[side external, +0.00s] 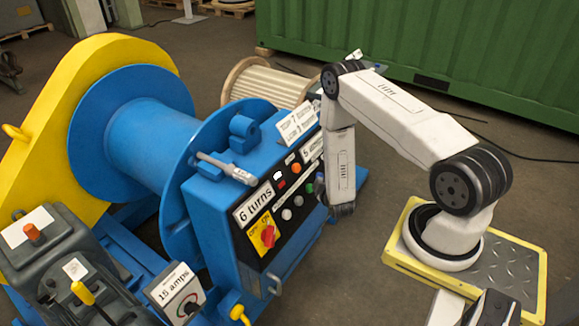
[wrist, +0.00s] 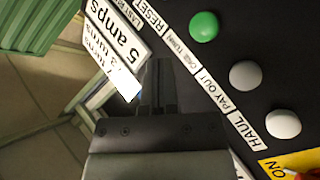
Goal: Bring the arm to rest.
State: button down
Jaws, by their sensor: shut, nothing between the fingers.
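My gripper (wrist: 157,85) is shut and empty in the wrist view, its dark fingers in front of the black control panel (wrist: 262,45). In the side external view my white arm bends over from its base and its wrist hangs close to the panel (side external: 258,260). The fingers are hard to make out there. A green button (wrist: 204,26) and two pale buttons, one grey (wrist: 244,75) and one white (wrist: 283,124), lie to the right of the fingers. I cannot tell whether the fingertips touch the panel.
The blue winch drum (side external: 130,125) and yellow guard (side external: 60,90) stand left of the panel. A red switch (side external: 268,236) sits on the panel's yellow plate. A wooden cable reel (side external: 262,82) and green container (side external: 450,50) stand behind. Open floor lies between panel and my base.

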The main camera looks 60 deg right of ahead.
jog(key=w+a+r+m+g+y, duration=0.1)
jog(key=w+a+r+y, duration=0.2)
jog(key=a+r, duration=0.35)
jog(key=w+a+r+m+g+y, duration=0.1)
jog(key=w+a+r+y, duration=0.25)
jog(key=a+r, duration=0.35)
jog(key=s+a+r+m+g+y, duration=0.1)
jog(key=s+a+r+g+y, duration=0.2)
jog(key=s+a+r, duration=0.7)
jog(key=shift+s+r+g, duration=0.8)
jog(key=shift+s+g, duration=0.4)
jog(key=shift+s, duration=0.9)
jog(key=shift+a, duration=0.1)
dwell(3.5)
